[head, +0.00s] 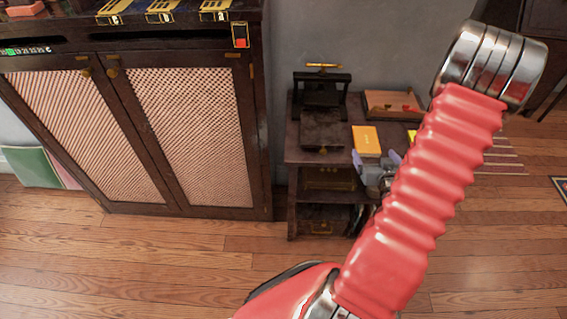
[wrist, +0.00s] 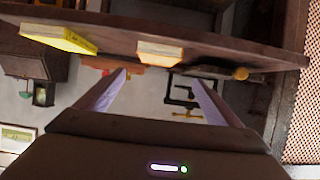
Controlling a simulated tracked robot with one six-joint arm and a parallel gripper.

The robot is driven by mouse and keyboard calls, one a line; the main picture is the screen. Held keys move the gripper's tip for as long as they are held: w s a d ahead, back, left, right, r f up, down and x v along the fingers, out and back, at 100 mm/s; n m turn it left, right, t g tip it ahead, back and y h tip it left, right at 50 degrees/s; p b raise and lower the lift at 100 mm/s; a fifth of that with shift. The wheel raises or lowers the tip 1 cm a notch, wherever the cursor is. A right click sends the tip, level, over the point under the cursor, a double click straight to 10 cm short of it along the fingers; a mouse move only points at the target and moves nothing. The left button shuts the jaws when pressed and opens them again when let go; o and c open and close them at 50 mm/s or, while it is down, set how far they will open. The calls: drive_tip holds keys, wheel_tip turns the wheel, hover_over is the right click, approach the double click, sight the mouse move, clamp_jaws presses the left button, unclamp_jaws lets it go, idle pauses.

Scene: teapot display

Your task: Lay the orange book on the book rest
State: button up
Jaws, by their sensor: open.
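The orange book (head: 366,139) lies flat on the small dark table, near its front edge. In the wrist view, which looks upside down, it (wrist: 160,50) shows beyond and between my fingertips. My gripper (head: 376,158) is open and empty, just in front of the book; its lilac fingers (wrist: 156,80) stand apart, with no contact visible. A dark flat slab (head: 322,130), apparently the book rest, is left of the book, before a black press. My red arm hides part of the table's right side.
A yellow book (head: 411,136) lies right of the orange one, partly behind my arm. The black press (head: 322,88) has a brass handle. A wooden tray (head: 380,97) with red items is behind. A large cabinet (head: 190,130) stands left. Floor in front is clear.

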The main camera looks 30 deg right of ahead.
drive_tip(key=w+a+r+n+g+y, duration=0.15)
drive_tip(key=w+a+r, duration=0.25)
drive_tip(key=a+r, duration=0.5)
drive_tip(key=w+a+r+n+g+y, duration=0.15)
drive_tip(key=w+a+r, duration=0.25)
drive_tip(key=a+r, duration=0.45)
drive_tip(key=s+a+r+n+g+y, duration=0.1)
drive_tip(key=s+a+r, duration=0.3)
drive_tip(key=s+a, duration=0.3)
drive_tip(key=s+a+r+n+g+y, duration=0.2)
drive_tip(key=s+a+r, duration=0.3)
drive_tip(key=a, duration=1.1)
drive_tip(key=s, duration=0.3)
drive_tip(key=shift+s+a+y, duration=0.15)
drive_tip(key=shift+a+y, duration=0.05)
drive_tip(key=shift+y, duration=0.1)
drive_tip(key=shift+o, duration=0.5)
